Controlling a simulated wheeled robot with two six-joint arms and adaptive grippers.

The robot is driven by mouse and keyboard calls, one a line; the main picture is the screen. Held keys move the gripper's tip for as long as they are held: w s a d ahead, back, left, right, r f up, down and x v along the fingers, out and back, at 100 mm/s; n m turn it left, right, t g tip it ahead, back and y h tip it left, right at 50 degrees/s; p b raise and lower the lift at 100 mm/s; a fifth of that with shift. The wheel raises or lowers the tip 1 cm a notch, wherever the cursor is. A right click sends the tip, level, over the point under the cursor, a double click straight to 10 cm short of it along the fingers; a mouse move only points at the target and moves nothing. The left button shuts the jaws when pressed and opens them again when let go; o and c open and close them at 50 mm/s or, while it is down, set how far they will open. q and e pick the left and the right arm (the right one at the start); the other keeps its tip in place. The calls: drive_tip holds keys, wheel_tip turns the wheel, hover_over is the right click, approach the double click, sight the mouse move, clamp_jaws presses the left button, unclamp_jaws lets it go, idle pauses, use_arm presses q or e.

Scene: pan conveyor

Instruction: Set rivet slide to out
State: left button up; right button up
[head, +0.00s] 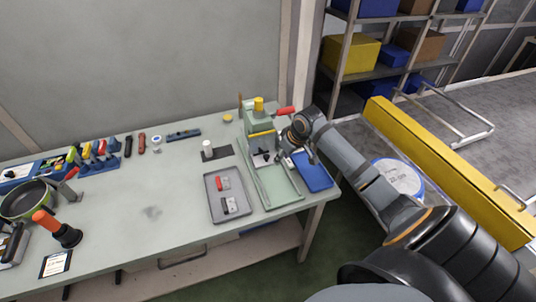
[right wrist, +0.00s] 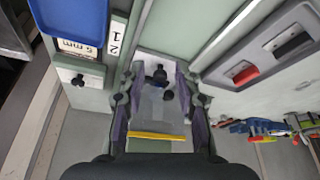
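A green rivet press (head: 257,122) with a yellow top and a red handle stands at the right end of the table. In front of it is a pale slide plate (head: 267,159) with black knobs, on a green base. My right gripper (head: 277,154) reaches down over this plate from the right. In the right wrist view, the gripper (right wrist: 160,78) has its fingers apart on either side of a black knob (right wrist: 158,74) and the grey plate (right wrist: 155,108). Whether a finger touches the knob cannot be told. My left gripper is not in view.
A blue tray (head: 313,172) lies right of the green base (head: 283,199). A grey tray (head: 213,205) with a red and a dark piece lies to its left. Pans and tools fill the table's left end. The table's middle (head: 140,180) is mostly clear.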

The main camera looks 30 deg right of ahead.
drive_tip(key=p, duration=0.1)
hover_over(267, 156)
drive_tip(key=s, duration=0.2)
drive_tip(key=shift+x, duration=2.45)
drive_tip(key=shift+s+d, duration=0.1)
drive_tip(key=shift+d, duration=0.1)
clamp_jaws()
